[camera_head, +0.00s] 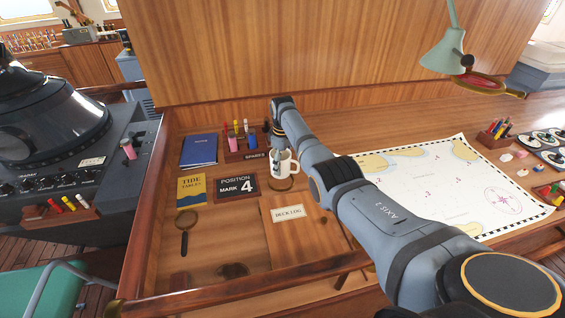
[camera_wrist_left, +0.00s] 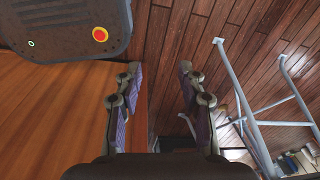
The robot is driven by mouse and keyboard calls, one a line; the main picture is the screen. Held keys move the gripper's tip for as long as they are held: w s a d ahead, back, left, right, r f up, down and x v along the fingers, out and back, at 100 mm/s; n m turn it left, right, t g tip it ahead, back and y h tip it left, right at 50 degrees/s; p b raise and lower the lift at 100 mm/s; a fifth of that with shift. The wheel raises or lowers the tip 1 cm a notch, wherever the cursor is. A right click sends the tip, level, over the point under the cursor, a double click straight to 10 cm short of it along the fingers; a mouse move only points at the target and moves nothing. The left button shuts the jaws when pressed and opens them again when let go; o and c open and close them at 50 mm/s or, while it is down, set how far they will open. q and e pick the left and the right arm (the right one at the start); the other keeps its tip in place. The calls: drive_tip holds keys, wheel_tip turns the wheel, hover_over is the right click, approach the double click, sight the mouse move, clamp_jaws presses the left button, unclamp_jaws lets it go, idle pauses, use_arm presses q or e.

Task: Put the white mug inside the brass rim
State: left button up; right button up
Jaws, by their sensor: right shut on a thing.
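The white mug (camera_head: 291,168) is upright over the desk, left of the chart. My right gripper (camera_head: 274,157) comes down from above and is shut on the mug at its left side. The brass rim (camera_head: 281,187) shows as a thin ring just below the mug, partly hidden by it. I cannot tell whether the mug's base touches the desk or hangs a little above the rim. My left gripper (camera_wrist_left: 160,85) shows in the left wrist view, open and empty, with its fingers apart over the wooden floor.
Left of the mug are a POSITION MARK 4 sign (camera_head: 237,187), a yellow tide tables book (camera_head: 191,190), a blue book (camera_head: 199,150) and a pen rack (camera_head: 243,149). A deck log (camera_head: 295,232) lies in front. The chart (camera_head: 455,185) lies right, behind my right arm.

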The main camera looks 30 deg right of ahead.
wheel_tip(320, 180, down, 4)
drive_tip(key=b, duration=0.3)
drive_tip(key=shift+d+r, duration=0.1)
drive_tip(key=shift+r, duration=0.15)
drive_tip(key=shift+s+f, duration=0.1)
drive_tip(key=shift+f, duration=0.15)
drive_tip(key=shift+f+b, duration=0.1)
drive_tip(key=shift+b, duration=0.3)
use_arm(q)
drive_tip(key=f, duration=0.4)
drive_tip(key=shift+w+f, duration=0.2)
drive_tip(key=shift+w, duration=0.15)
drive_tip(key=shift+w+r+p, duration=0.25)
drive_tip(key=shift+p, duration=0.05)
drive_tip(key=shift+f+b, duration=0.25)
drive_tip(key=shift+b, duration=0.05)
use_arm(e)
drive_tip(key=shift+f, duration=0.4)
drive_tip(key=o, duration=1.5)
